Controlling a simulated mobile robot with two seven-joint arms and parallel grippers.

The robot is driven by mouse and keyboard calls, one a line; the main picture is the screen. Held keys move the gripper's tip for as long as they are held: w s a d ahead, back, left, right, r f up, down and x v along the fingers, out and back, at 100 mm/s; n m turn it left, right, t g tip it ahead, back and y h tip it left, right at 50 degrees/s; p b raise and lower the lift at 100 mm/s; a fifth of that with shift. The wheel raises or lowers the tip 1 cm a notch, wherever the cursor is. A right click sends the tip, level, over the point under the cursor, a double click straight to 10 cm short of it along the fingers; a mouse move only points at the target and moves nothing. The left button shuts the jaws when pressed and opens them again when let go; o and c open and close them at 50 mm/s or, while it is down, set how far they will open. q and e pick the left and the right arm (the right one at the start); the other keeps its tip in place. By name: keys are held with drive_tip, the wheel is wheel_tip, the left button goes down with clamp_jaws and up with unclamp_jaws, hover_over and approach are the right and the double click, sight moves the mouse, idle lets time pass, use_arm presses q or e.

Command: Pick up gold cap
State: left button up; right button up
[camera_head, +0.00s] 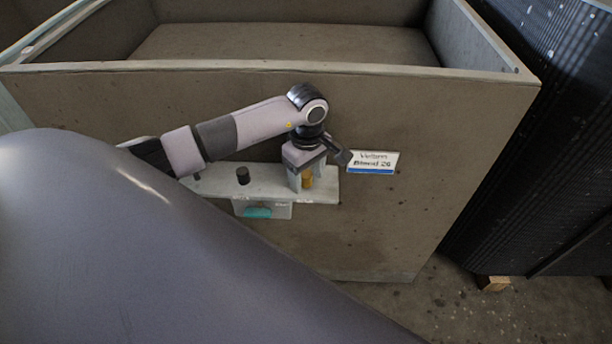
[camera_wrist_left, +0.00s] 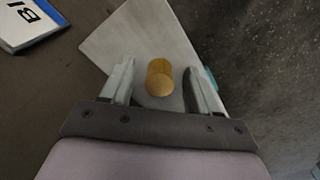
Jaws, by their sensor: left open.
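The gold cap (camera_head: 307,181) stands on a narrow pale shelf on the front of the large housing box, near the shelf's right end. In the left wrist view the gold cap (camera_wrist_left: 160,78) sits between the two fingers, with a gap on each side. My left gripper (camera_head: 304,178) points down over it in the head view. In the wrist view the left gripper (camera_wrist_left: 158,88) is open and empty, its fingers apart on either side of the cap. My right gripper is not in view.
The pale shelf (camera_head: 219,187) also bears a black cap (camera_head: 243,175) left of the gripper. A teal piece (camera_head: 257,213) shows under it. A white label (camera_head: 373,162) is on the box (camera_head: 430,140) right of the gripper. A dark ribbed panel (camera_head: 535,130) stands at right.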

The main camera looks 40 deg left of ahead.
sight(307, 174)
use_arm(q)
drive_tip(key=c, duration=1.1)
wheel_tip(307, 174, up, 20)
